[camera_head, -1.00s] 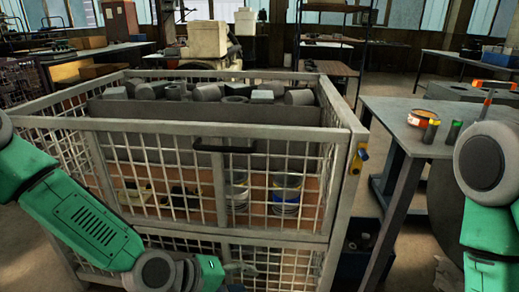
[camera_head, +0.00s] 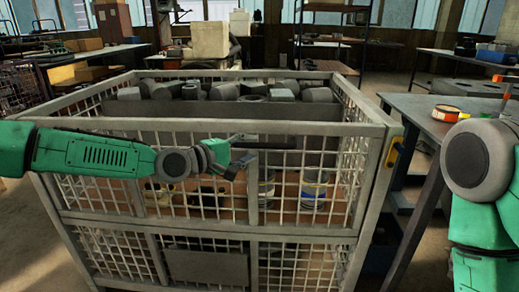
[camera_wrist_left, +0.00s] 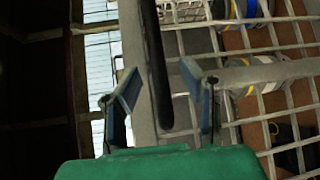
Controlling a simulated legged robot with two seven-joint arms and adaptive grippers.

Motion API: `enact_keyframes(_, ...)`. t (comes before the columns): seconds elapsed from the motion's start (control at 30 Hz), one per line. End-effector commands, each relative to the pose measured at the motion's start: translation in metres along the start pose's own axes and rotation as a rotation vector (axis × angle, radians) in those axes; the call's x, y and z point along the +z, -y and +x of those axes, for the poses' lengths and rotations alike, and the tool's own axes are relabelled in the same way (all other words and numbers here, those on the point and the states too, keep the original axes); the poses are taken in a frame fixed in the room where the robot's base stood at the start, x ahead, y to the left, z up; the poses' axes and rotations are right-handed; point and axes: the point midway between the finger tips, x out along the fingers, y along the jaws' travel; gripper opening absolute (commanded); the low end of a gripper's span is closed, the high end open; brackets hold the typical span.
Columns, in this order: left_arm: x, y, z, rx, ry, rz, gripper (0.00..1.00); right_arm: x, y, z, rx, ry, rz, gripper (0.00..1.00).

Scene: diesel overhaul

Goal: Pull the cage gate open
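The cage gate (camera_head: 290,228) is the upper front mesh panel of the grey wire cage, and it looks closed. Its black bar handle (camera_head: 268,146) is near the top middle, partly hidden by my left gripper (camera_head: 240,163). In the left wrist view, my left gripper (camera_wrist_left: 163,85) is open, and the dark handle (camera_wrist_left: 156,70) runs between its two fingers with gaps at both sides. I cannot tell how deep the handle sits between them. A yellow latch piece (camera_head: 393,153) is on the right front post.
Grey cylindrical parts (camera_head: 237,90) fill a tray at the cage top. Cans (camera_head: 314,188) stand inside behind the mesh. A metal table (camera_head: 420,110) with an orange tape roll (camera_head: 445,113) stands close on the right. Shelves and benches are farther back.

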Motion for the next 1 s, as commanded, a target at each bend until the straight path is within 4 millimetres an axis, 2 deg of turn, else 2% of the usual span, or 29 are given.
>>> enact_keyframes(0.1,0.002,0.001,0.02,0.0,0.002,0.002,0.36,0.0,0.0,0.004,0.0,0.0,0.0,0.4)
enact_keyframes(0.27,0.005,0.0,0.036,-0.003,0.002,0.004,0.36,0.0,0.0,0.005,0.0,0.0,0.0,0.4)
enact_keyframes(0.6,0.002,-0.001,0.036,0.0,0.002,0.0,0.36,0.0,0.0,0.005,0.0,0.0,0.0,0.4)
enact_keyframes(0.67,0.001,-0.001,0.035,0.001,0.002,0.0,0.15,0.0,0.0,0.005,0.0,0.0,0.0,0.4)
enact_keyframes(0.7,0.001,-0.001,0.035,0.001,0.002,0.0,0.01,0.0,0.0,0.005,0.0,0.0,0.0,0.4)
enact_keyframes(1.0,0.003,0.002,0.033,0.002,-0.001,0.006,0.0,0.0,0.0,0.005,0.0,0.0,0.0,0.4)
